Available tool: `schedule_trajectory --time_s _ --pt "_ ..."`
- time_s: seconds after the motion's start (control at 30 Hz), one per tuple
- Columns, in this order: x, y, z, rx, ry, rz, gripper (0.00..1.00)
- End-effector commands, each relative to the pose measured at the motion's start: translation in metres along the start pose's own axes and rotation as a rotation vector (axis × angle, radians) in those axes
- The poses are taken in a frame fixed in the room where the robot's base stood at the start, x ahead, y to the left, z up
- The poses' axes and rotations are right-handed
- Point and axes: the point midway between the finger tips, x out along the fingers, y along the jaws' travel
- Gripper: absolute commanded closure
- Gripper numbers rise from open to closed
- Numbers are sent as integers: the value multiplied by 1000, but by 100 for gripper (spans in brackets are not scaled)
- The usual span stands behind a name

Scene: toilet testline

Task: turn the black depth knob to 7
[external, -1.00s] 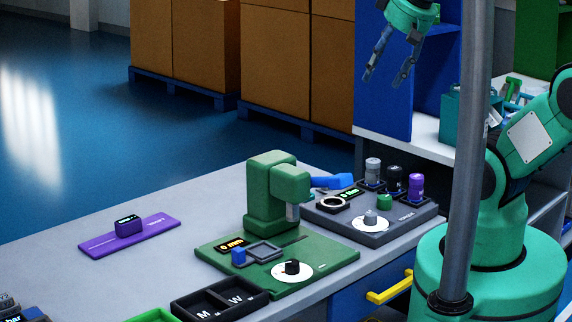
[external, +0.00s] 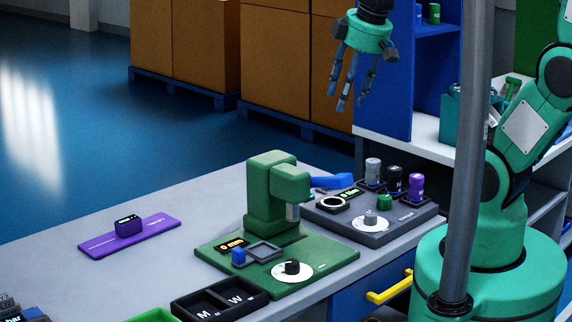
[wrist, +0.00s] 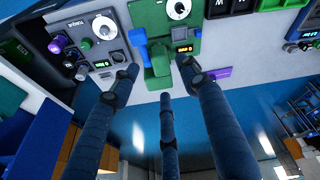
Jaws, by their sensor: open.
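The black depth knob (external: 292,267) sits on a white dial at the front of the green press base (external: 335,255). In the wrist view the dial with its dark knob (wrist: 180,8) is near the top edge. My gripper (external: 354,98) is open and empty, fingers pointing down, high above and behind the bench, well apart from the knob. In the wrist view its three fingers spread below the press.
A grey station (external: 400,225) with a similar grey knob (external: 370,218) and several coloured cylinders stands right of the press. A black tray marked M and W (external: 220,300) lies in front. A purple plate (external: 130,236) lies left. A blue lever (external: 332,182) projects from the press.

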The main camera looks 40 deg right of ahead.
Motion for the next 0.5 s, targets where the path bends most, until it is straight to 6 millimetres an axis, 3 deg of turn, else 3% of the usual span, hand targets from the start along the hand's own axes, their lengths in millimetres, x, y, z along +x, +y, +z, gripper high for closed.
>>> schedule_trajectory --time_s 0.03,0.27,0.5 --pt "19 -4 -7 -83 -27 -21 55" --pt "94 -23 -33 -480 -103 -111 55" --pt "181 -54 -43 -886 -161 -228 55"
